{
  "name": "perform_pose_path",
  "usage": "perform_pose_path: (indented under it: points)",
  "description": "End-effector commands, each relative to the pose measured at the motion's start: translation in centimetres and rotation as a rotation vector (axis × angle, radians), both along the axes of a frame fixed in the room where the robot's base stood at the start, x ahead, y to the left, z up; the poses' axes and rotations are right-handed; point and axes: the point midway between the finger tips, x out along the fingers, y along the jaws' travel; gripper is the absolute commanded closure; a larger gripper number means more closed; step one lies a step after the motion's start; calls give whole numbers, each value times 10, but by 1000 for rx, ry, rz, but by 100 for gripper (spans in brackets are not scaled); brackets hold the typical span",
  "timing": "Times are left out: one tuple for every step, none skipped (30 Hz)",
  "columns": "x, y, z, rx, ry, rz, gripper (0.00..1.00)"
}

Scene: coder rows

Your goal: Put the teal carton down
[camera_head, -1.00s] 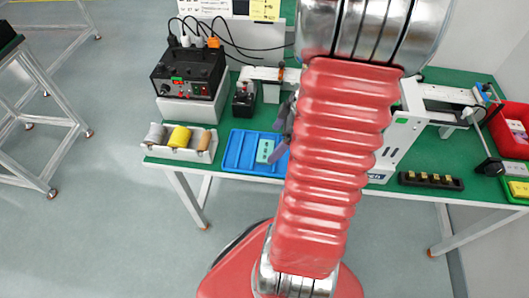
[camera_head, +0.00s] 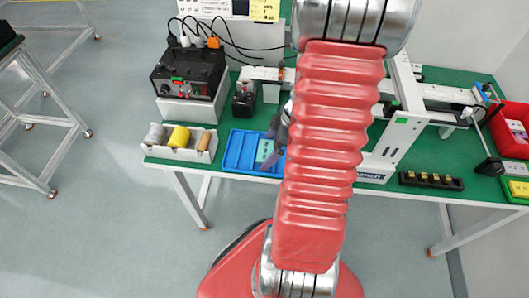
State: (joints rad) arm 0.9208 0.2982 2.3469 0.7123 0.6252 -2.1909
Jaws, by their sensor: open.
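The teal carton (camera_head: 264,148) lies in the blue tray (camera_head: 232,152), in the tray's right part at the front of the green bench. My gripper (camera_head: 270,149) is open, with its dark fingers at the carton's right side. Its near finger overlaps part of the carton in this view. I cannot tell whether the fingers touch it. My red arm hides the tray's right end and most of the gripper's body.
A white bin of spools (camera_head: 185,154) stands left of the tray. A black power unit (camera_head: 188,76) with cables stands behind. A white machine frame (camera_head: 398,135) stands right of my arm. A black strip (camera_head: 431,181) and a red bin (camera_head: 512,137) are farther right.

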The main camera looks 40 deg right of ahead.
Motion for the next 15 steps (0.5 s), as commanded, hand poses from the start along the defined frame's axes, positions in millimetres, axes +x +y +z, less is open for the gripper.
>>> perform_pose_path:
  points:
    - [0,0,0,0,0,0,8]
    - [0,0,0,0,0,0,8]
    - [0,0,0,0,0,0,8]
    - [0,0,0,0,0,0,8]
    - [0,0,0,0,0,0,8]
    - [0,0,0,0,0,1,8]
    - [0,0,0,0,0,1,8]
    - [0,0,0,0,0,1,8]
    - [0,0,0,0,0,1,11]
    - [0,0,0,0,0,1,13]
    - [0,0,0,0,0,1,15]
    - [0,0,0,0,0,1,18]
    - [0,0,0,0,0,1,20]
    - [0,0,0,0,0,1,22]
    - [0,0,0,0,0,1,25]
